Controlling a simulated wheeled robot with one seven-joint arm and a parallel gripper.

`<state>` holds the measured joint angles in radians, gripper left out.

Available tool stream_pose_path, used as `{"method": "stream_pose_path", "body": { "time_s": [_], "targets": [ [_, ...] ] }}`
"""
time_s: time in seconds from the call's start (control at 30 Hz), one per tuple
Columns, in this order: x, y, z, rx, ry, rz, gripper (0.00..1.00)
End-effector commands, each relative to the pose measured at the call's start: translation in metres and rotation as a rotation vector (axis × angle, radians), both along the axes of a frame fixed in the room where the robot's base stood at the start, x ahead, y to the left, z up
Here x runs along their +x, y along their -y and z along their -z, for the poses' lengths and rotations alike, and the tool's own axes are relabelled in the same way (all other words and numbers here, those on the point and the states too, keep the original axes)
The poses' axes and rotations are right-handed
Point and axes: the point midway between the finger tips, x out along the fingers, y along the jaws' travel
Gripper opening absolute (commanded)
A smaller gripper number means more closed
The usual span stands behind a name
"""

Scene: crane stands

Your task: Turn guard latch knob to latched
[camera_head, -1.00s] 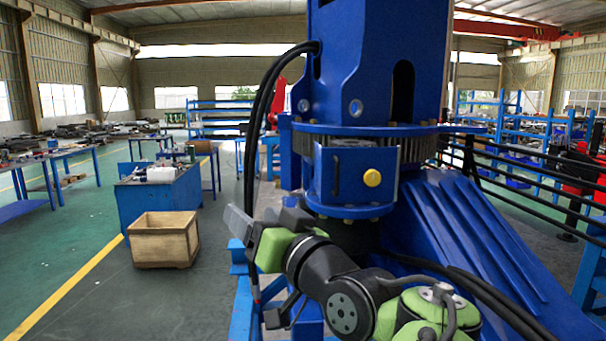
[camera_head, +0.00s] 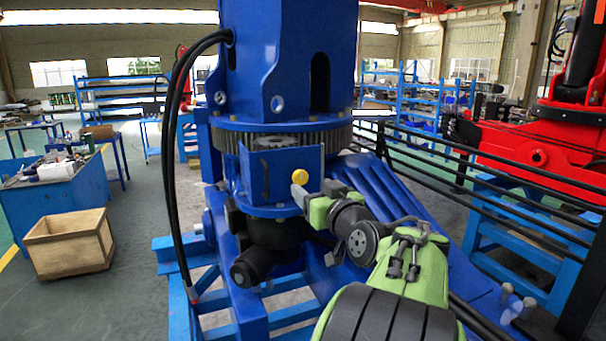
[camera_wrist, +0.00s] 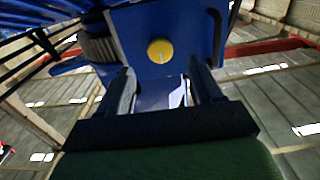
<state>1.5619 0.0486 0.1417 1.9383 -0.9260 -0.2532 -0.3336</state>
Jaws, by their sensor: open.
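The guard latch knob (camera_head: 299,177) is a round yellow knob on the right part of a blue guard panel (camera_head: 270,168) below the gear ring of the blue crane column. In the wrist view the knob (camera_wrist: 160,51) faces me, with a faint light line across its face, beyond the fingertips and roughly centred between them. My gripper (camera_head: 318,191) is at the knob's lower right in the head view. In the wrist view my gripper (camera_wrist: 160,85) has its two fingers spread with nothing between them. I cannot tell whether a finger touches the panel.
Black hoses (camera_head: 172,150) hang at the column's left. A dark motor (camera_head: 262,255) sits under the panel. Black rails (camera_head: 480,165) and a red machine (camera_head: 540,150) stand to the right. A wooden crate (camera_head: 70,250) is on the floor at left.

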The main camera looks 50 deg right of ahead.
Motion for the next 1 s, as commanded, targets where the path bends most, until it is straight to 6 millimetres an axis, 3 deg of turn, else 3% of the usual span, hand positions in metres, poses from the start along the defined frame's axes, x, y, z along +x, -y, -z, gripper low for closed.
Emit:
{"method": "stream_pose_path", "body": {
  "time_s": [0.1,0.27,0.6,1.0],
  "targets": [
    [0.026,0.015,-0.003,0.002,0.001,-0.004,0.65],
    [0.049,0.028,-0.002,0.001,0.002,-0.003,0.65],
    [0.056,0.033,0.000,0.000,0.001,0.001,0.65],
    [0.056,0.033,0.000,0.001,0.001,0.001,0.10]
  ]
}}
